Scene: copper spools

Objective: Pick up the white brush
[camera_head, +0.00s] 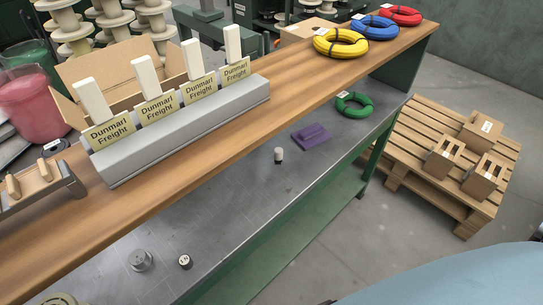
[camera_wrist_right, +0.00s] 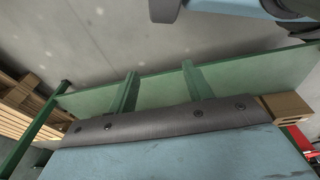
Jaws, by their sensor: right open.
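A small upright object with a white top and a dark lower end (camera_head: 278,155) stands on the grey metal bench top (camera_head: 225,195) in the head view. It looks like the white brush, but it is too small to be sure. Nothing touches it. Neither gripper shows in the head view. My right gripper is open, away from the bench top. The left gripper is out of view.
A purple block (camera_head: 311,137) and a green coil (camera_head: 353,104) lie beyond the white-topped object. Two small metal pieces, one a cylinder (camera_head: 141,260), stand near the front. A wooden shelf (camera_head: 290,75) carries a grey rack (camera_head: 185,130) and coils. A pallet (camera_head: 420,185) stands right.

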